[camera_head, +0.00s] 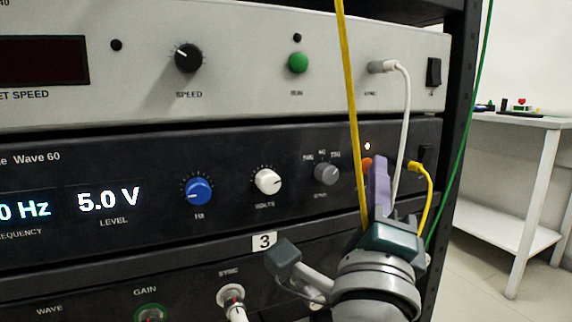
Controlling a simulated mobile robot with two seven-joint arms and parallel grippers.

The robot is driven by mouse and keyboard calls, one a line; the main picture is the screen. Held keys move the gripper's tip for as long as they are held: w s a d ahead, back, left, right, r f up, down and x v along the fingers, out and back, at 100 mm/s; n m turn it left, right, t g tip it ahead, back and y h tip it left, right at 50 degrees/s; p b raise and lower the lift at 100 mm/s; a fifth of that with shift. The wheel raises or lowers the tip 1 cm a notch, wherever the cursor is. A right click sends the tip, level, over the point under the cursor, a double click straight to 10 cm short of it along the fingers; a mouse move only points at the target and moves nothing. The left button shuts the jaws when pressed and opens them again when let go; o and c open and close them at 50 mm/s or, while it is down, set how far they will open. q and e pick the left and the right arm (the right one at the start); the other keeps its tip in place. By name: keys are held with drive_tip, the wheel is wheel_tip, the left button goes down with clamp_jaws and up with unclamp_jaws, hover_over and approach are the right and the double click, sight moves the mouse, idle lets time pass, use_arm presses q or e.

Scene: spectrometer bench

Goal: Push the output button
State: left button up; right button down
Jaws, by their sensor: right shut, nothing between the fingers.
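The output button looks to be the small orange button (366,165) on the dark Wave 60 panel (225,170), right of the grey knob. It is partly hidden behind my right gripper, and no label on it can be read. A small lamp (367,146) just above it glows. My right gripper (378,163) comes up from the lower right, its lavender fingers shut and empty. The fingertips overlap the button's right side in the picture; I cannot tell whether they touch it. My left gripper is not in view.
A yellow cable (349,90) hangs just left of the button. A white cable (407,110) and a short yellow cable (430,190) run close on the right. A blue knob (198,191), white knob (267,181) and grey knob (326,173) stick out leftward. A white table (520,121) stands right.

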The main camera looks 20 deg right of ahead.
idle(0.5)
drive_tip(key=shift+s, duration=0.45)
drive_tip(key=s+p, duration=0.3)
drive_tip(key=s, duration=0.3)
drive_tip(key=shift+d, duration=0.3)
